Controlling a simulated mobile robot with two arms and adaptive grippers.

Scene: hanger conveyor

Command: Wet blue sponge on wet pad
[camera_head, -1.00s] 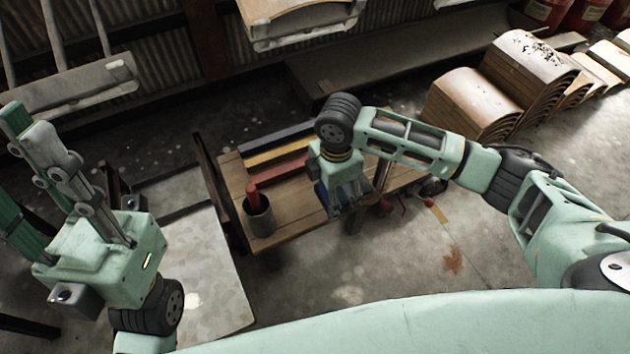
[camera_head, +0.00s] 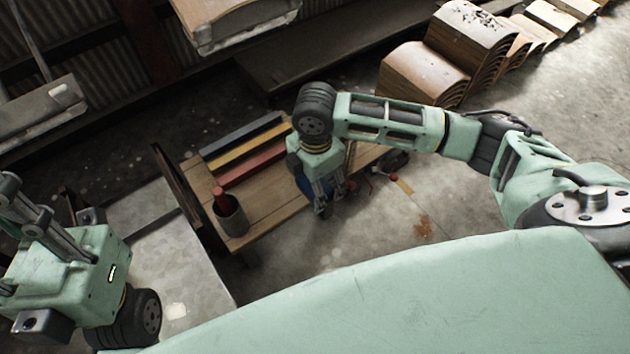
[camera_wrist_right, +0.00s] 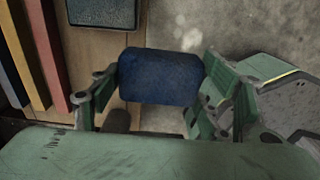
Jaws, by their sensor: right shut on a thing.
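The blue sponge (camera_wrist_right: 161,77) sits between the two fingers of my right gripper (camera_wrist_right: 160,85) in the right wrist view. My right gripper (camera_head: 325,200) is shut on it, over the front edge of the wooden table in the head view. Only a bit of blue (camera_head: 304,187) shows there beside the fingers. A flat dark grey-blue pad (camera_wrist_right: 102,12) lies on the wood at the top of the wrist view, apart from the sponge. In the head view my arm hides the pad. My left gripper (camera_head: 18,210) is at the left edge, its fingertips cut off.
Blue, yellow and red bars (camera_head: 250,165) lie on the wooden table (camera_head: 265,215). A pale metal surface (camera_head: 175,250) is at left. Stacked curved wooden pieces (camera_head: 425,75) stand at the back right.

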